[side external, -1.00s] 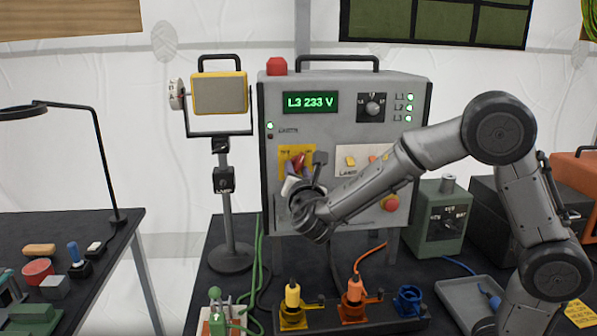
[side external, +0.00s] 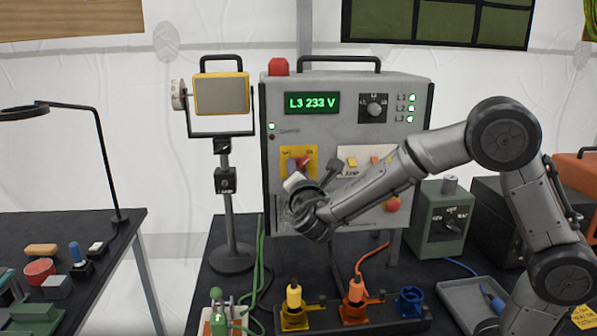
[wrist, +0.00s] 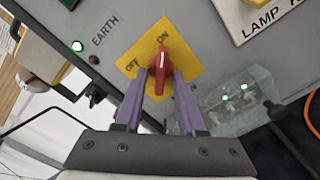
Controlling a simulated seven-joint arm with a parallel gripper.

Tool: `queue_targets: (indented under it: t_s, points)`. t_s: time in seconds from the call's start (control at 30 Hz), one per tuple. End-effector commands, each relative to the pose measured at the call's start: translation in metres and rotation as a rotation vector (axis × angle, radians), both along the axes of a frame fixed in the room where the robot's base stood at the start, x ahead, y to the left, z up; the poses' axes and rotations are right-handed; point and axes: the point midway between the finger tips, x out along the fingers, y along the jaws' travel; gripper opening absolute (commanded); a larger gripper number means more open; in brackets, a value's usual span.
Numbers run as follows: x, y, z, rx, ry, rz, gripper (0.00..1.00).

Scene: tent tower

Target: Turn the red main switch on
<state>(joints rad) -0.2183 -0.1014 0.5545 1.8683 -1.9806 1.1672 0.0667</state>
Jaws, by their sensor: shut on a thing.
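The red main switch (wrist: 159,69) is a red knob on a yellow plate (wrist: 177,50) marked OFF and ON, on the front of the grey control box (side external: 345,95). In the wrist view its white-marked tip lies between the OFF and ON labels, close to ON. My gripper (wrist: 160,88) is shut on the knob, one purple finger on each side. In the side view my gripper (side external: 298,174) covers most of the knob, and a bit of red shows beside the fingers. The box display (side external: 312,103) reads L3 233 V.
A yellow lamp (side external: 221,94) on a stand is left of the box. Yellow and orange plugs (side external: 355,291) stand below my gripper. A green box (side external: 440,215) is to the right. The LAMP switch plate (side external: 362,162) is close to my wrist.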

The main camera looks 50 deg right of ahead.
Motion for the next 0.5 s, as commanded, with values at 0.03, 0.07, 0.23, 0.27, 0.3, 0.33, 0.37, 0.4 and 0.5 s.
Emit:
queue_targets:
  t_s: [0.03,0.07,0.23,0.27,0.3,0.33,0.37,0.4,0.5]
  points:
    - [0.0,0.0004,-0.0013,0.002,0.002,0.001,0.0]
    - [0.0001,0.0004,-0.0013,0.002,0.002,0.001,0.0]
    - [0.0001,0.0004,-0.0013,0.001,0.003,0.001,0.45]
    - [0.0001,0.0004,-0.0013,0.001,0.003,0.001,0.45]
    - [0.0,0.0003,-0.0012,0.001,0.003,0.001,0.45]
    - [0.0,0.0003,-0.0011,0.0,0.003,0.001,0.45]
    - [0.0001,0.0002,-0.0009,0.0,0.003,0.001,0.45]
    - [0.0,0.0002,-0.0008,0.0,0.003,0.001,0.45]
    - [-0.0005,0.0009,-0.0006,-0.001,0.002,0.001,0.45]
